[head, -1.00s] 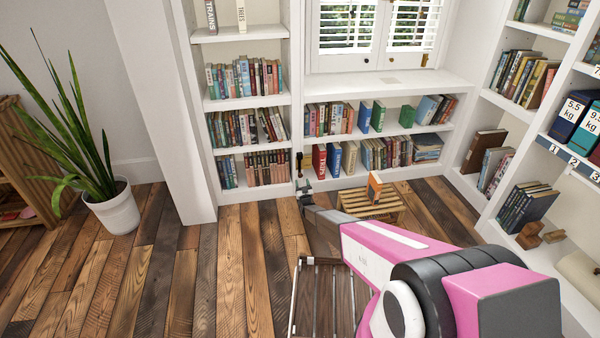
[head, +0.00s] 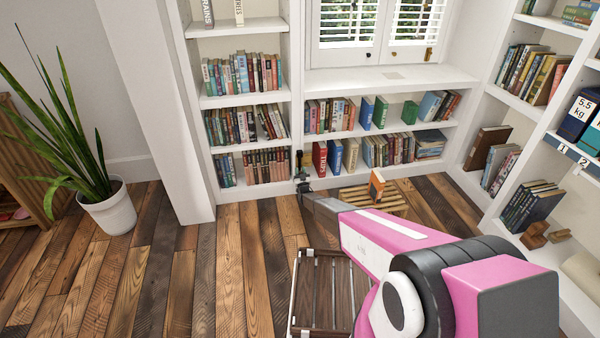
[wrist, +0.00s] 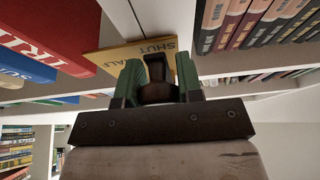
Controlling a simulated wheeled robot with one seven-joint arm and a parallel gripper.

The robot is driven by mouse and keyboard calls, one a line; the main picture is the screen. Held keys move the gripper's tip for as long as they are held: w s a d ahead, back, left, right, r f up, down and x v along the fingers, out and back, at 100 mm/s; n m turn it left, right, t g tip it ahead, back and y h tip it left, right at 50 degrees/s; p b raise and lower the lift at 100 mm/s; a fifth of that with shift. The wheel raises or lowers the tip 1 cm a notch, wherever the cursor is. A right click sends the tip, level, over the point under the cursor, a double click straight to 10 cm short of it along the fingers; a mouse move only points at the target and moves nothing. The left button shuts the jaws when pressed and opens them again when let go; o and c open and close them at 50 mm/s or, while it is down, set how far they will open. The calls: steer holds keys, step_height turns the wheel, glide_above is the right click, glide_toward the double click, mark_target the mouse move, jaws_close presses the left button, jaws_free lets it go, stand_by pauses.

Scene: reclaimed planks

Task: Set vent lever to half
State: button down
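The vent lever (wrist: 155,67) is a dark handle with a rounded knob, in front of a yellow label plate (wrist: 118,56) in the wrist view. The plate reads SHUT just above the lever and part of HALF to its left; the rest is hidden. My gripper (wrist: 158,80) has its green fingers on both sides of the knob, with no clear gap on either side. In the head view my gripper (head: 303,186) is low at the bookcase upright, by the small dark lever (head: 299,157). Its fingers are too small there to judge.
Shelves of books stand around the lever; a red book (wrist: 40,40) is close on the left in the wrist view. A slatted wooden crate (head: 325,290) and a small pallet with an orange book (head: 376,185) stand on the floor. Open plank floor lies left, near a potted plant (head: 110,210).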

mark_target(305, 162)
steer(key=d+n+g+y, duration=0.1)
steer(key=n, duration=0.2)
steer(key=d+r+n+y, duration=0.1)
steer(key=n+y, duration=0.1)
steer(key=n, duration=0.1)
steer(key=w+d+n+g+y, duration=0.1)
steer(key=d+n, duration=0.1)
steer(key=n, duration=0.1)
steer(key=shift+r+n+g, duration=0.15)
steer(key=shift+n+g, duration=0.15)
steer(key=shift+n, duration=0.1)
steer(key=shift+w+d+r+n+g+y, duration=0.1)
steer(key=shift+d+r+n+g+y, duration=0.15)
steer(key=shift+n, duration=0.45)
steer(key=shift+w+d+r+n+g+y, duration=0.15)
steer(key=shift+n+g+y, duration=0.1)
steer(key=shift+n, duration=0.45)
steer(key=c, duration=0.8)
jaws_free()
